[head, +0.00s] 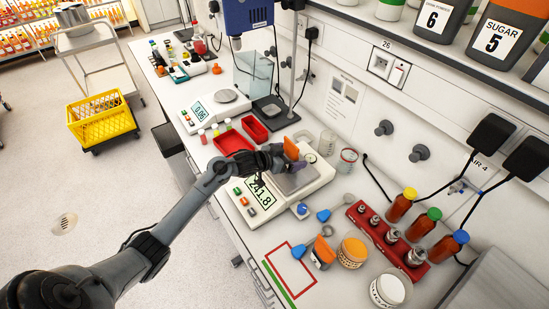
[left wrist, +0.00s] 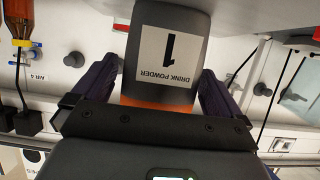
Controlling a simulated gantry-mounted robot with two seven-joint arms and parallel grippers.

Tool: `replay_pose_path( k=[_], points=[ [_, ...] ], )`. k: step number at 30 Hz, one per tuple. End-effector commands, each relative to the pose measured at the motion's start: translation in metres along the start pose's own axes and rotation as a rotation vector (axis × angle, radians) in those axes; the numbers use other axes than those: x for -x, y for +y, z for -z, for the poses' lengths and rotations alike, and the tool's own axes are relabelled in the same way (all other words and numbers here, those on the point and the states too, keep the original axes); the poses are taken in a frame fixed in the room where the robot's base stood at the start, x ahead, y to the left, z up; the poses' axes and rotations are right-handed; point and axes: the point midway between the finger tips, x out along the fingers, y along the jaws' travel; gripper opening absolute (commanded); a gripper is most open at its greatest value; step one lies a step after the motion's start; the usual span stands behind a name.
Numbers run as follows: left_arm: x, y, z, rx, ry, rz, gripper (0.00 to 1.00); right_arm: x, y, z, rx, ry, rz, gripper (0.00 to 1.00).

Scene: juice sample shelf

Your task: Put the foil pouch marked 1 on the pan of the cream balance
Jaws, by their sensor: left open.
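The foil pouch marked 1 (left wrist: 168,60) is grey with an orange band and a white "DRINK POWDER" label, which appears upside down in the left wrist view. In the head view its orange end (head: 291,147) shows beside my left gripper (head: 290,160), and the rest is mostly hidden. My left gripper is open, with its dark fingers either side of the pouch (left wrist: 160,88). The cream balance (head: 318,178) is under the gripper and its display reads 241.8. The pouch is over its grey pan (head: 296,182); the contact itself is hidden. My right gripper is not in view.
A second balance (head: 201,117) reading 0.06 and red trays (head: 234,143) are farther along the bench. Near the front are another orange-topped pouch (head: 323,250), an orange-lidded jar (head: 352,250) and a red rack (head: 385,242) with brown bottles beside it. A red-and-green outlined area (head: 290,274) is clear.

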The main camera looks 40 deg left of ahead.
Motion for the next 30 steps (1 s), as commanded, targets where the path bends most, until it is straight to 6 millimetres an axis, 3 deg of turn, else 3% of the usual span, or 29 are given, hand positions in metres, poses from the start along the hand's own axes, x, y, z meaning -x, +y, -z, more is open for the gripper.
replay_pose_path(
  k=[12,20,25,30],
  points=[
    [0.076,0.0,0.0,-0.003,-0.002,0.001,1.0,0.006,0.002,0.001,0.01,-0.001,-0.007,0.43],
    [0.099,0.007,-0.006,-0.008,-0.015,0.009,1.0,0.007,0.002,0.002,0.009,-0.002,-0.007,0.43],
    [0.107,0.048,-0.047,-0.058,-0.125,0.074,1.0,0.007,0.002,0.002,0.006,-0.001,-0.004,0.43],
    [0.142,0.121,-0.106,-0.097,-0.343,0.153,1.0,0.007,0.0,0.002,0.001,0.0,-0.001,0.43]
  ],
)
